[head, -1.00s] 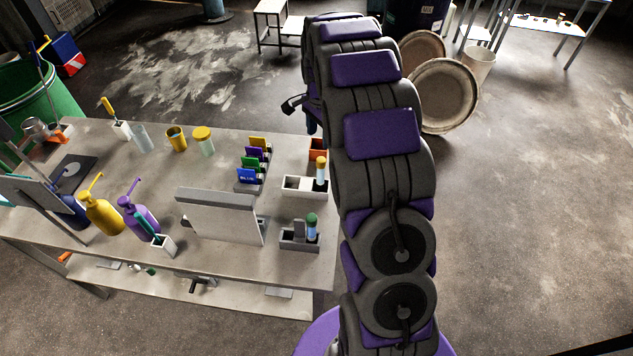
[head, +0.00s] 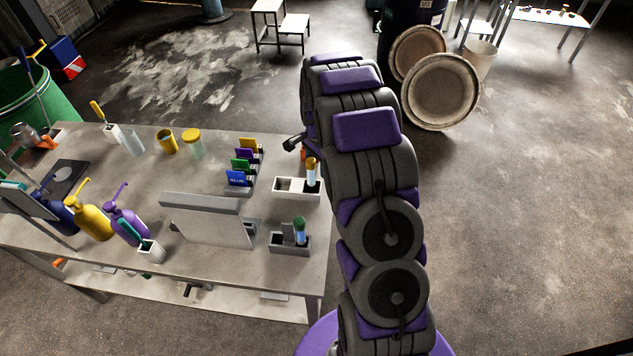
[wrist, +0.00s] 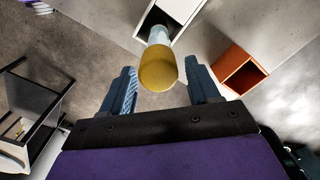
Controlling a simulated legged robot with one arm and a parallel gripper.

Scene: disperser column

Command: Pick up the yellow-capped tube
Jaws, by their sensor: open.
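The yellow-capped tube (head: 311,170) stands upright in a white two-compartment holder (head: 286,186) near the table's right edge, in its right compartment. In the wrist view its yellow cap (wrist: 158,70) is large, with the pale tube body behind it going into the white holder (wrist: 150,18). My gripper (wrist: 162,84) is open, its two blue-grey fingers on the left and right of the cap, with a gap on each side. The cap reaches in between the fingertips, and no contact shows. In the head view my arm hides the gripper's fingers.
An orange box (wrist: 238,72) stands close to the right finger. A green-capped tube (head: 300,232) stands in a grey holder (head: 277,243) nearer the front. Colored cards, a white panel (head: 207,220) and pump bottles (head: 94,222) stand further left.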

